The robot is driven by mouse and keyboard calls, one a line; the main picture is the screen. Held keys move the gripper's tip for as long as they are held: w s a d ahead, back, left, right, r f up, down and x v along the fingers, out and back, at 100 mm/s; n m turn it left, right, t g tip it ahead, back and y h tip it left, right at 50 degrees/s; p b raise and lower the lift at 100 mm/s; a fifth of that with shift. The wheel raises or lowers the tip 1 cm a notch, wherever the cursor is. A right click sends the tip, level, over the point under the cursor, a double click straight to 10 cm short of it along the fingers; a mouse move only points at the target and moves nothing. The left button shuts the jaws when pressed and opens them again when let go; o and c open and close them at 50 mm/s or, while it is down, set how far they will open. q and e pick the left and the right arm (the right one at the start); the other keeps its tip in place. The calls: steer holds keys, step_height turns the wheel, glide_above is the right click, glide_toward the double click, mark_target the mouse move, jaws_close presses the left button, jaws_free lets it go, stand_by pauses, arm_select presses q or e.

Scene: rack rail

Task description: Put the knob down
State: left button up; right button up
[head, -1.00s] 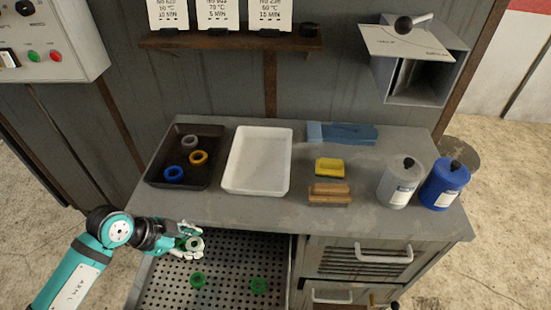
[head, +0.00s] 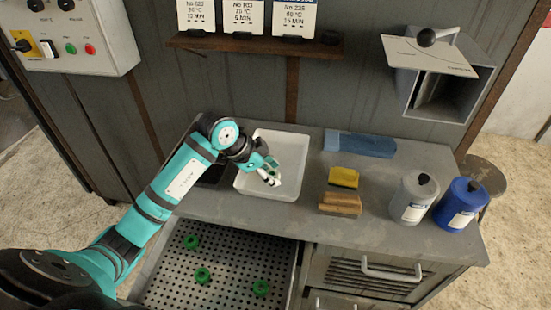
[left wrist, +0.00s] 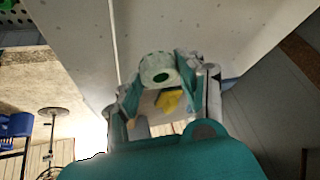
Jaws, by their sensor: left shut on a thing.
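My left gripper (head: 268,177) reaches over the white tray (head: 291,185) on the grey bench. In the left wrist view the gripper (left wrist: 160,85) is shut on a pale, ring-shaped knob (left wrist: 158,66) with a dark hole. The knob sits between the teal and grey fingers. In the head view the knob is too small and covered to make out clearly. I cannot tell whether it touches the tray floor. My right gripper is not in view.
My arm covers most of the dark tray (head: 212,175) and its contents. Green rings (head: 202,275) lie on the perforated drawer below. Right of the white tray are a yellow sponge (head: 343,177), a brush (head: 340,203), a blue block (head: 359,145), a grey jar (head: 413,198) and a blue jar (head: 460,204).

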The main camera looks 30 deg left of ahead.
arm_select(q)
steer(key=w+a, duration=0.1)
steer(key=w, duration=0.1)
steer(key=w+a+p, duration=0.1)
steer(key=w, duration=0.2)
steer(key=w+a, duration=0.1)
steer(key=w, duration=0.2)
steer(key=shift+w+a+f, duration=0.15)
steer(key=shift+w+f, duration=0.05)
steer(key=shift+f, duration=0.15)
step_height(320, 180, down, 3)
steer(key=shift+s+r+p, duration=0.1)
steer(key=shift+r+p, duration=0.05)
steer(key=shift+p, duration=0.6)
steer(key=shift+f, duration=0.45)
steer(key=shift+f, duration=0.1)
steer(key=o, duration=1.2)
steer(key=b+v, duration=0.1)
steer(key=v, duration=1.1)
steer(key=shift+b, duration=0.35)
